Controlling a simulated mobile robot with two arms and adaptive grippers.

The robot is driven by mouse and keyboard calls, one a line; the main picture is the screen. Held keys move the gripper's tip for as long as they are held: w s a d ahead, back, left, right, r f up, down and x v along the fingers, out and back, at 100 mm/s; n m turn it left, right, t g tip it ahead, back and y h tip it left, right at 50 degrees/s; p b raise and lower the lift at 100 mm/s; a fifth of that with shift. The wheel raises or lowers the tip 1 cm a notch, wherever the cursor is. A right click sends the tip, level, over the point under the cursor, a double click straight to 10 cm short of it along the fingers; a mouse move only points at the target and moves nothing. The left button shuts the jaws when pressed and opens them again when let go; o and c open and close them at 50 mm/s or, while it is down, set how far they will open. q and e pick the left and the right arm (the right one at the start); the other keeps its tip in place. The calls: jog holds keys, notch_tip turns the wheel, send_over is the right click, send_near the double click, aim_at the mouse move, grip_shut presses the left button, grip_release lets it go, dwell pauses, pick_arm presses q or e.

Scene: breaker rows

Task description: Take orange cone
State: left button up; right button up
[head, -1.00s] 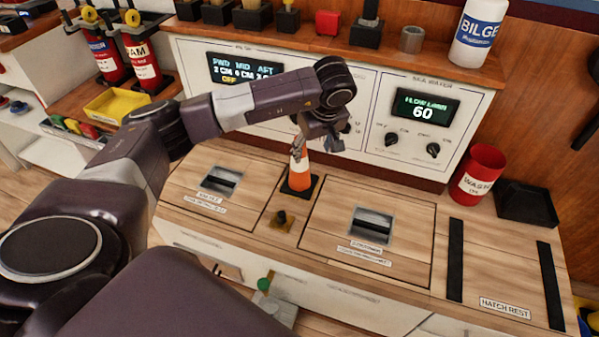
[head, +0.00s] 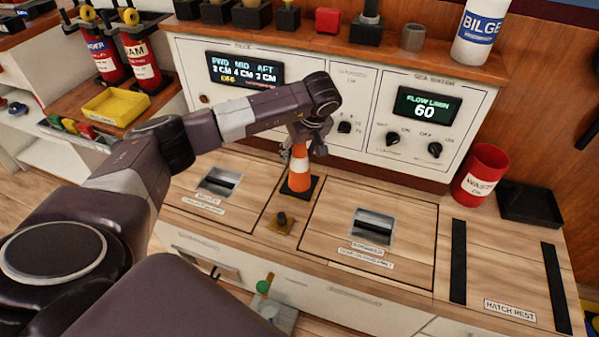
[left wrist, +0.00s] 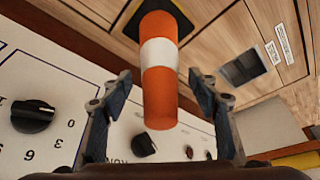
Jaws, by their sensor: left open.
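The orange cone (head: 300,172) with a white band stands upright on a black square base on the wooden counter, in front of the panel. In the left wrist view the cone (left wrist: 159,85) shows between the two fingers, its top end toward the gripper. My left gripper (head: 304,146) is at the top of the cone, fingers spread to either side of it. In the left wrist view the left gripper (left wrist: 160,115) is open, with a gap between each finger and the cone. My right gripper is not in view.
A small knob (head: 282,219) on a brass plate sits just in front of the cone. Hatches with recessed handles (head: 374,227) lie to either side. The white panel (head: 370,140) with knobs stands close behind. A red waste bin (head: 480,175) and black tray (head: 529,205) are at right.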

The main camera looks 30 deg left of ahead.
pick_arm(q)
grip_shut()
dwell(0.5)
